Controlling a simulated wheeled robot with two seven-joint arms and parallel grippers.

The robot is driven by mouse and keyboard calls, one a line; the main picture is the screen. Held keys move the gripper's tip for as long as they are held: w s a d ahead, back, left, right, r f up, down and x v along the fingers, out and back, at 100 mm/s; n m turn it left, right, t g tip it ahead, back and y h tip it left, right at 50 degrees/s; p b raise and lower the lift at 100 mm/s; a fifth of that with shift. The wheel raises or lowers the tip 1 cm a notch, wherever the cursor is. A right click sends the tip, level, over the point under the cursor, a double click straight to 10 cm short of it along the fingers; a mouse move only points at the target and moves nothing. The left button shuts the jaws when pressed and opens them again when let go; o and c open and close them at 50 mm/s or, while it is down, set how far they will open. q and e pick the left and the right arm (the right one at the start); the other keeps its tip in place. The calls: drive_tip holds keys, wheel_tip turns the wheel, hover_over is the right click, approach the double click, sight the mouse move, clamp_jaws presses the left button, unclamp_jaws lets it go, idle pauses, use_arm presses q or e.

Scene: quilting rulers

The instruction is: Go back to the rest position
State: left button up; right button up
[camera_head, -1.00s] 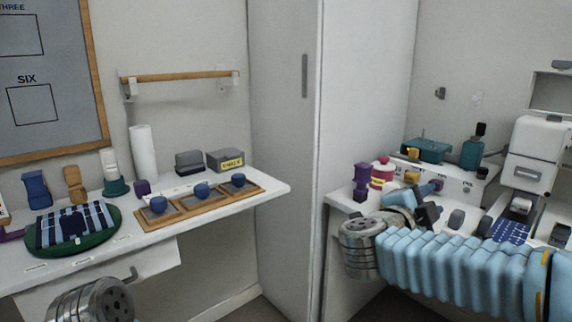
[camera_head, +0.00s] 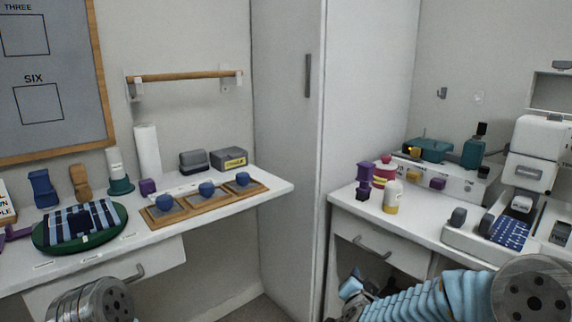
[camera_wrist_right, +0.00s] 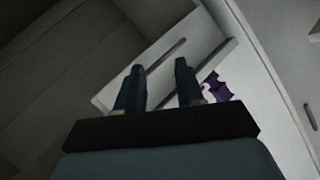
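My right gripper (camera_head: 352,287) is low at the bottom of the head view, in front of the right counter and below its top. In the right wrist view its two dark fingers (camera_wrist_right: 158,88) stand apart with nothing between them, and a pale drawer front (camera_wrist_right: 205,48) shows beyond. The blue-sleeved right arm (camera_head: 430,300) bends in from the lower right. Of my left arm only a round metal joint (camera_head: 95,300) shows at the lower left; the left gripper is outside the frames.
The right counter (camera_head: 415,222) carries a sewing machine (camera_head: 538,150), a yellow-and-white bottle (camera_head: 392,197) and purple pieces (camera_head: 364,181). The left table (camera_head: 190,222) holds a green round mat (camera_head: 112,238) and wooden trays (camera_head: 262,187). A white cabinet (camera_head: 290,120) stands between them.

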drive_tip(key=s+a+f+n+g+y, duration=0.2)
drive_tip(key=s+f, duration=0.1)
drive_tip(key=f, duration=0.4)
drive_tip(key=s+a+f+n+g+y, duration=0.1)
drive_tip(key=s+f+n+g+y, duration=0.1)
drive_tip(key=f, duration=0.6)
drive_tip(key=s+a+f+n+g+y, duration=0.2)
drive_tip(key=s+f+g, duration=0.2)
drive_tip(key=s+f, duration=0.4)
drive_tip(key=s+a+f+n+g+y, duration=0.2)
drive_tip(key=s+f+g, duration=0.3)
drive_tip(key=s, duration=1.2)
drive_tip(key=x, duration=0.4)
drive_tip(key=shift+f, duration=0.25)
drive_tip(key=shift+d, duration=0.15)
